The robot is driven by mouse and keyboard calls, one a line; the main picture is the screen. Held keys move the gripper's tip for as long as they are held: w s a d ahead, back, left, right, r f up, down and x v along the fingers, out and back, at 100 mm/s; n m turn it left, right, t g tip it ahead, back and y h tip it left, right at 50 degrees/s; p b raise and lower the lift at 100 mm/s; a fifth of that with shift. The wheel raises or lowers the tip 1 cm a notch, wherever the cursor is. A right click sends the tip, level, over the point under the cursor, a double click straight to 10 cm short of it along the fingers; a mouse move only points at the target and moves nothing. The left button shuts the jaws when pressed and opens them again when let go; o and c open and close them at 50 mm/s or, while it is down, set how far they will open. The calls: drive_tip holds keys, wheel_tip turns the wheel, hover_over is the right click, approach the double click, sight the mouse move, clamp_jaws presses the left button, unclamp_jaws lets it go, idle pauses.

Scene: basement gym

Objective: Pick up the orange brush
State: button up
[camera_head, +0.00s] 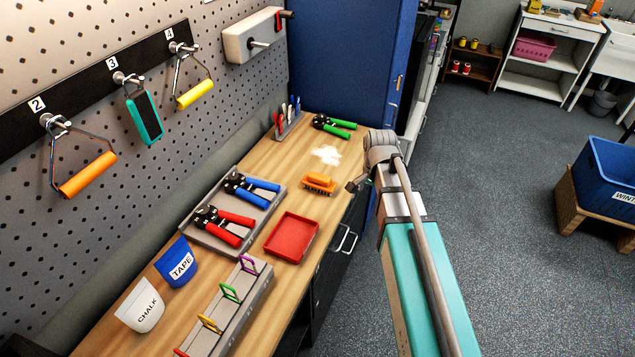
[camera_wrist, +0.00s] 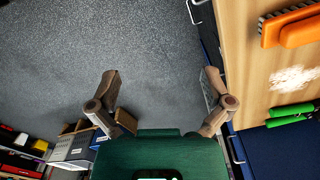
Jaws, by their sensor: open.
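The orange brush (camera_head: 319,183) lies on the wooden bench (camera_head: 275,180), bristles at its near side, close to the right edge. In the wrist view the brush (camera_wrist: 298,28) shows at the top right corner, partly cut off. My gripper (camera_head: 358,180) is just right of the brush, near the bench edge, apart from it. In the wrist view my gripper (camera_wrist: 161,78) has its two fingers spread wide with nothing between them; the floor shows through the gap.
White powder (camera_head: 327,154) lies behind the brush, with green-handled grips (camera_head: 334,125) beyond. A red tray (camera_head: 291,237) and a grey tray (camera_head: 190,232) with blue and red grips stand nearer. A blue cabinet (camera_head: 345,55) rises at the bench's far end.

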drive_tip(key=w+a+r+m+p, duration=0.1)
drive_tip(key=w+a+m, duration=0.6)
drive_tip(key=w+a, duration=0.15)
drive_tip(key=m+p, duration=0.1)
drive_tip(key=m, duration=0.6)
approach(320, 176)
drive_tip(key=shift+a+r, duration=0.3)
drive_tip(key=shift+a, duration=0.15)
wheel_tip(320, 176, down, 9)
drive_tip(key=b, duration=0.8)
drive_tip(key=shift+r+b, duration=0.2)
drive_tip(key=shift+b, duration=0.1)
drive_tip(key=shift+f, duration=0.15)
drive_tip(key=f+b, duration=0.3)
drive_tip(key=shift+d, duration=0.4)
drive_tip(key=shift+f+b, duration=0.95)
drive_tip(key=shift+b, duration=0.15)
